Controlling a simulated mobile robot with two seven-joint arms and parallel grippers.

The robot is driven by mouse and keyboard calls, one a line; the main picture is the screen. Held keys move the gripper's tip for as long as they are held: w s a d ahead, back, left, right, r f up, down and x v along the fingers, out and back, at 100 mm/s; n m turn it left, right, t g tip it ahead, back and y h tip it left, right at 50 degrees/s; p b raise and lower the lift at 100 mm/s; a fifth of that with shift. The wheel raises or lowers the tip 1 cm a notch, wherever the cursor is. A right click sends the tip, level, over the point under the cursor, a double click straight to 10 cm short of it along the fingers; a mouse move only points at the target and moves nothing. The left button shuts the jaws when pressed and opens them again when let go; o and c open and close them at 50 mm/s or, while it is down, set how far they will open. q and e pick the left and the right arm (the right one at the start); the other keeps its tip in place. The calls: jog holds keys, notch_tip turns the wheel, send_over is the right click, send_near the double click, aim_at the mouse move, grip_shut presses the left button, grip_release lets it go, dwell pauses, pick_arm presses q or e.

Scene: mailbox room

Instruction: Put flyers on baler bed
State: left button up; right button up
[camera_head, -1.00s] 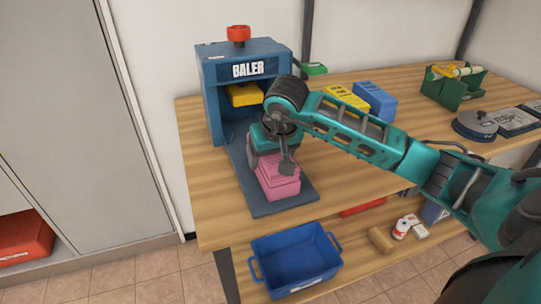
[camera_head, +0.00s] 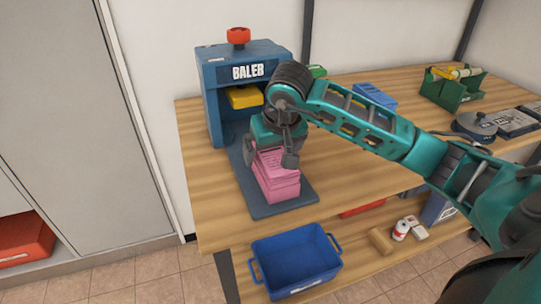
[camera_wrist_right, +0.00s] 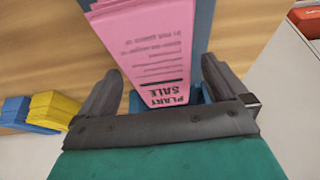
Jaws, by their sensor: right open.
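A pink stack of flyers (camera_head: 275,176) rests on the dark blue bed plate (camera_head: 290,208) that extends from the front of the blue baler (camera_head: 213,98). My right gripper (camera_head: 270,162) is open at the back end of the stack, just above the bed. In the right wrist view the stack (camera_wrist_right: 150,55) lies between the two spread fingers (camera_wrist_right: 160,95), with printed text reading "PLANT SALE" on its top. I cannot tell whether the fingers touch it. My left gripper is not in view.
A yellow block (camera_head: 245,96) is inside the baler. A blue stack (camera_head: 375,96) and a green caddy (camera_head: 455,88) stand farther right on the wooden table. A blue bin (camera_head: 297,262) sits below the table's front edge. The tabletop left of the bed is clear.

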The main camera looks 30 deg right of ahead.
jog(key=v, duration=0.8)
jog(key=shift+s+r+p, duration=0.1)
jog(key=shift+r+p, duration=0.2)
jog(key=shift+s, duration=0.1)
